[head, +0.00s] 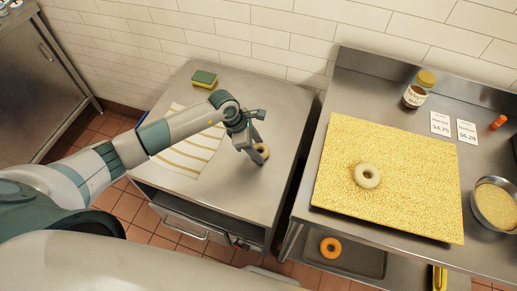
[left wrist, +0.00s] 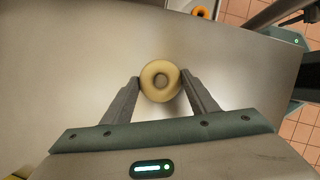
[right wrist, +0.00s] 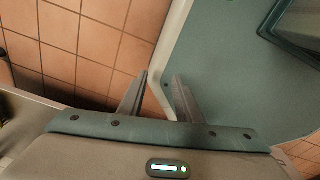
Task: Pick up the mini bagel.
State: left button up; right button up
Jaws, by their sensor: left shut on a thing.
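The mini bagel (left wrist: 160,81), a pale tan ring, sits between the two fingers of my left gripper (left wrist: 160,78) in the left wrist view. The fingers touch it on both sides, so the gripper is shut on it. In the head view the bagel (head: 262,151) is partly hidden by my left gripper (head: 256,148), low over the right part of the left steel table (head: 240,195). I cannot tell whether it touches the tabletop. My right gripper (right wrist: 160,76) shows in the right wrist view with its fingers apart and nothing between them.
Another pale bagel (head: 367,175) lies on a yellow seed-covered board (head: 410,205) on the right counter. A darker bagel (head: 330,247) is on the shelf below. A striped cloth (head: 190,150) and a sponge (head: 204,78) lie on the left table. A jar (head: 415,97) and bowl (head: 495,204) stand right.

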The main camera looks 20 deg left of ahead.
aim_at(263, 149)
pick_arm(q)
jog(key=shift+r, duration=0.1)
